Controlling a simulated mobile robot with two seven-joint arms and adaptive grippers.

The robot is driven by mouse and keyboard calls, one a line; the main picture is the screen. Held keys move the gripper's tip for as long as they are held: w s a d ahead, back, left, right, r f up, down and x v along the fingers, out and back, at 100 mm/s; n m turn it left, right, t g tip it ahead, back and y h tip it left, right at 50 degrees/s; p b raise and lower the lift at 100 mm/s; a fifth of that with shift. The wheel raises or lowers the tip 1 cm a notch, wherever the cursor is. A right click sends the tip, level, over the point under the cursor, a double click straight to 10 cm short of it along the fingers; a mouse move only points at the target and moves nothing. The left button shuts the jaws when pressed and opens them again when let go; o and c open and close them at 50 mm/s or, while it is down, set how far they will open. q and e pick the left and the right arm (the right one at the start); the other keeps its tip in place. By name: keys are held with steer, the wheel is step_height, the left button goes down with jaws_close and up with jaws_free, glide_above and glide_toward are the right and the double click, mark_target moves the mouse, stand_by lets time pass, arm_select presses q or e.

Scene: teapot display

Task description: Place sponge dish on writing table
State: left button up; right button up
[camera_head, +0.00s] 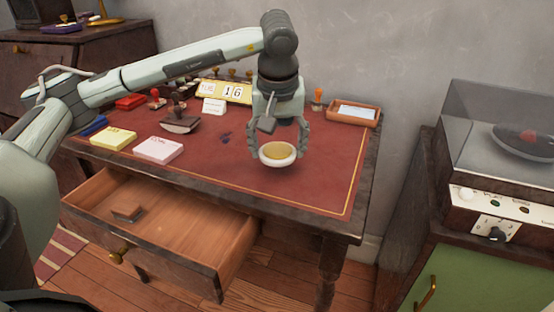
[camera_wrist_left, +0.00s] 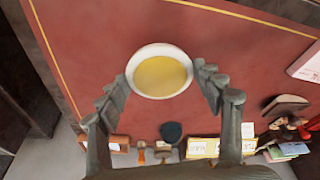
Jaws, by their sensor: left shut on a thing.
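The sponge dish (camera_head: 278,154) is a small round white bowl with a yellow sponge inside. My left gripper (camera_head: 276,147) points down from above, with its fingers on both sides of the dish, shut on it. In the left wrist view the dish (camera_wrist_left: 160,71) sits level between the fingertips (camera_wrist_left: 163,75). The writing table (camera_head: 225,168) has a red top with a gold line and a dark wooden edge. The dish is over the front right part of this top. I cannot tell whether its underside touches it. My right gripper is not in view.
The drawer (camera_head: 175,225) stands open below the table front. Yellow (camera_head: 113,138) and pink (camera_head: 158,150) note pads lie at left. A stamp (camera_head: 181,122), a calendar (camera_head: 224,92) and a wooden tray (camera_head: 353,112) stand farther back. The red top right of the dish is clear.

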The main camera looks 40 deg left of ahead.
mark_target(278, 154)
arm_select(q)
steer(key=shift+f, duration=2)
steer(key=shift+f, duration=0.1)
steer(key=o, duration=1.3)
steer(key=v, duration=1.2)
